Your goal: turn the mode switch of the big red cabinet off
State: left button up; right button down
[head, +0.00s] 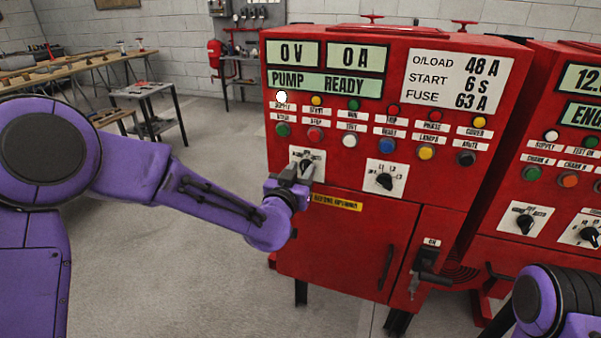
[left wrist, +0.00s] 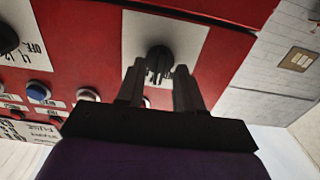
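The big red cabinet (head: 340,225) stands in front of me. Its mode switch (head: 306,166) is a black rotary knob on a white plate, at the left of the lower switch row. My left gripper (head: 297,173) is in front of this knob and partly covers it in the head view. In the left wrist view the knob (left wrist: 160,60) lies between the tips of my two open fingers (left wrist: 159,75), with a gap visible on each side. Which position the knob points to is hard to read. My right gripper is out of view; only part of my right arm shows at the lower right.
A second black selector knob (head: 384,181) sits right of the mode switch. Coloured lamps and buttons (head: 348,141) are above. A lever handle (head: 427,260) sticks out at the lower right. Another red cabinet (head: 520,175) stands to the right. Workbenches (head: 80,67) are at the back left.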

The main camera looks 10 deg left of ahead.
pick_arm(q)
jog(key=shift+s+f, duration=0.15)
jog(key=shift+s, duration=0.3)
jog(key=s+a+b, duration=0.1)
jog(key=s+b, duration=0.1)
jog(key=s, duration=0.7)
jog(key=shift+s+b, duration=0.3)
jog(key=shift+b, duration=0.05)
